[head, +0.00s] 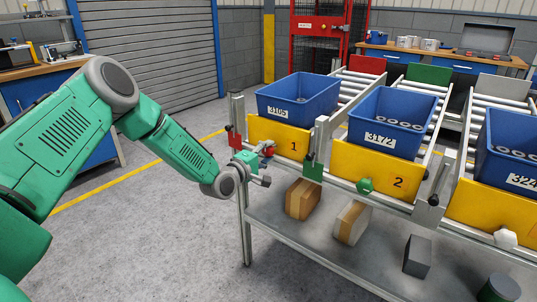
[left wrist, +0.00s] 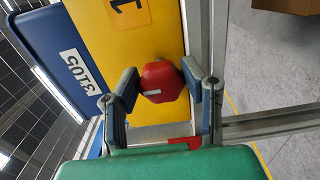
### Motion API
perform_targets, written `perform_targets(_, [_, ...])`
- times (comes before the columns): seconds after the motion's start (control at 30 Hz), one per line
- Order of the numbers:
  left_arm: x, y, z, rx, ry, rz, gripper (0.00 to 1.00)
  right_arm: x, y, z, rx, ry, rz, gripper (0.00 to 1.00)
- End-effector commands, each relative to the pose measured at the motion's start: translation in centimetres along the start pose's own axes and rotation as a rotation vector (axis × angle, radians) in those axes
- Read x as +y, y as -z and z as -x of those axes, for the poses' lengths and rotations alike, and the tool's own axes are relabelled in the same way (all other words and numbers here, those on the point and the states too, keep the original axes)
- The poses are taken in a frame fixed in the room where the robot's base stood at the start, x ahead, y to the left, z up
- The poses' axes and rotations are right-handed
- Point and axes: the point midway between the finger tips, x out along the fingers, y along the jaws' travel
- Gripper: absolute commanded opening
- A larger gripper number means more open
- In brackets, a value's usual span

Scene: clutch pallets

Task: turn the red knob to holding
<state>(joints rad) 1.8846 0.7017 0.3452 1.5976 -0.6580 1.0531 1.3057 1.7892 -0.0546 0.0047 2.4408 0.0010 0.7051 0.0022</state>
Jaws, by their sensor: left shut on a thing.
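The red knob (head: 270,151) sits on the front of the yellow panel marked 1 (head: 288,137), below the blue bin labelled 3105 (head: 285,108). In the left wrist view the knob (left wrist: 160,82) is a faceted red piece with a short white mark toward its lower left. My left gripper (head: 259,163) is at the knob from the front left. Its two fingers (left wrist: 160,86) are on either side of the knob, shut on it. The knob is partly hidden by the gripper in the head view. My right gripper is in neither view.
A green knob (head: 365,186) sits on yellow panel 2 (head: 400,181), and a white knob (head: 505,239) farther right. Boxes rest on the shelf (head: 320,235) below. The floor at left is open.

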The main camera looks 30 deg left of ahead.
Motion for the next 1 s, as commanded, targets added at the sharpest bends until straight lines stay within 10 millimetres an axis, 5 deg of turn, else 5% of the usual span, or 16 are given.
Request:
perform_targets(0.37, [-0.4, 0.4, 0.2, 0.009, 0.009, 0.007, 0.0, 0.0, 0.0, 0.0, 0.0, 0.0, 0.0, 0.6])
perform_targets(0.4, [-0.4, 0.4, 0.2, 0.009, 0.009, 0.007, 0.51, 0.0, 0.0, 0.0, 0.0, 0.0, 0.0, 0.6])
perform_targets(0.43, [-0.4, 0.4, 0.2, 0.009, 0.009, 0.006, 0.57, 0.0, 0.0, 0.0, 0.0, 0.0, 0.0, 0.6])
perform_targets(0.77, [-0.1, 0.1, 0.2, 0.003, 0.004, 0.004, 0.57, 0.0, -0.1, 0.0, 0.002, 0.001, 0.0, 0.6])
perform_targets(1.0, [-0.1, 0.2, 3.4, 0.006, 0.006, 0.009, 0.57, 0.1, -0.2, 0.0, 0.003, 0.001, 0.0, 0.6])
